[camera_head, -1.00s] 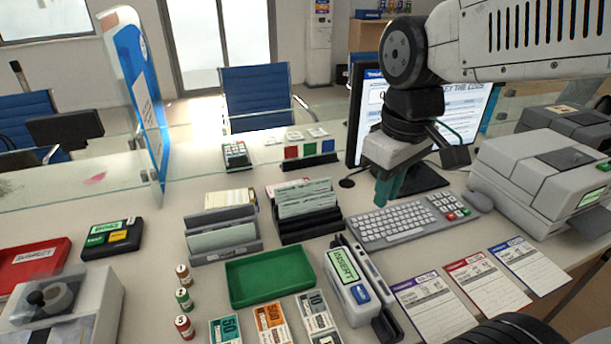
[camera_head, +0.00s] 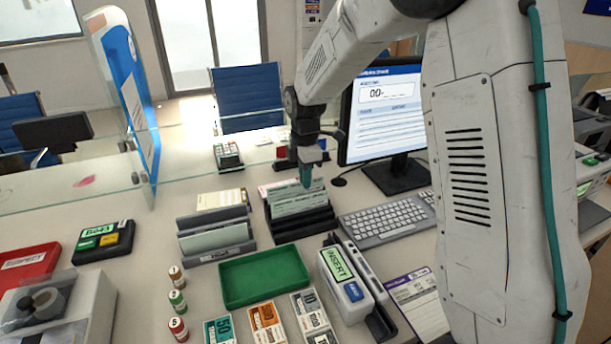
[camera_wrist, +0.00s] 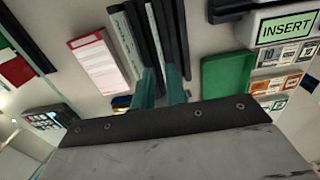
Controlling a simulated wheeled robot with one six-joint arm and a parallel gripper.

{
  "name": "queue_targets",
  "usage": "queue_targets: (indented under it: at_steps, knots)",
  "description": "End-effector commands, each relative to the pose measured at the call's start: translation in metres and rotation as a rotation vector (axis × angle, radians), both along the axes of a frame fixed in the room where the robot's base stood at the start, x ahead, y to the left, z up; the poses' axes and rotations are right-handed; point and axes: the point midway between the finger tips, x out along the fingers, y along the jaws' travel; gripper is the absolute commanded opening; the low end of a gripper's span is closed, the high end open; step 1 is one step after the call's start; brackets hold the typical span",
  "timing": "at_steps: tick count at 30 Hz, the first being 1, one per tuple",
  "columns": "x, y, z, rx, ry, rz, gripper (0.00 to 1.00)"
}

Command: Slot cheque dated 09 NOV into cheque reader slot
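The cheque rack (camera_head: 285,235) is black and holds pale green cheques (camera_head: 297,203) standing upright in rows; their dates are too small to read. My gripper (camera_head: 305,178) is just above the rack, pointing down, at the top edge of the cheques. In the wrist view its two green fingers (camera_wrist: 161,84) are apart with a gap between them. The rack (camera_wrist: 176,30) is seen from above there, beyond the fingertips; whether a cheque lies between them is unclear. The cheque reader (camera_head: 350,296) is white, with a green INSERT display, right of the green tray; its display also shows in the wrist view (camera_wrist: 286,27).
A grey paper holder (camera_head: 215,242) stands left of the rack. The green tray (camera_head: 230,285) is empty, in front. The keyboard (camera_head: 385,220) and monitor (camera_head: 385,115) are to the right. Banknote stacks (camera_head: 267,325) and coin rolls (camera_head: 177,302) are nearer. My arm hides the right side.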

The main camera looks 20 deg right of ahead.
Motion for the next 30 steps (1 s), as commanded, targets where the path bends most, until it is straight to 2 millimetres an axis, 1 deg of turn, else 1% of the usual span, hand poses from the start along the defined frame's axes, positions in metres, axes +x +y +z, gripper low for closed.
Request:
queue_targets:
  at_steps: [5, 12, 15, 20, 27, 28, 29, 30]
  knots:
    - [0.0, 0.0, -0.021, 0.0, 0.004, 0.006, 0.14]
    - [0.0, 0.0, -0.058, 0.0, 0.003, 0.004, 0.14]
    - [0.0, 0.0, -0.068, 0.0, 0.003, 0.004, 0.14]
    - [0.0, 0.0, -0.076, 0.0, 0.002, 0.004, 0.14]
    - [0.0, 0.0, -0.077, 0.0, 0.001, 0.004, 0.14]
    - [0.0, 0.0, -0.077, 0.0, 0.001, 0.004, 0.11]
    - [0.0, 0.0, -0.077, 0.0, 0.001, 0.004, 0.03]
    - [0.0, 0.0, -0.077, 0.0, 0.001, 0.004, 0.0]
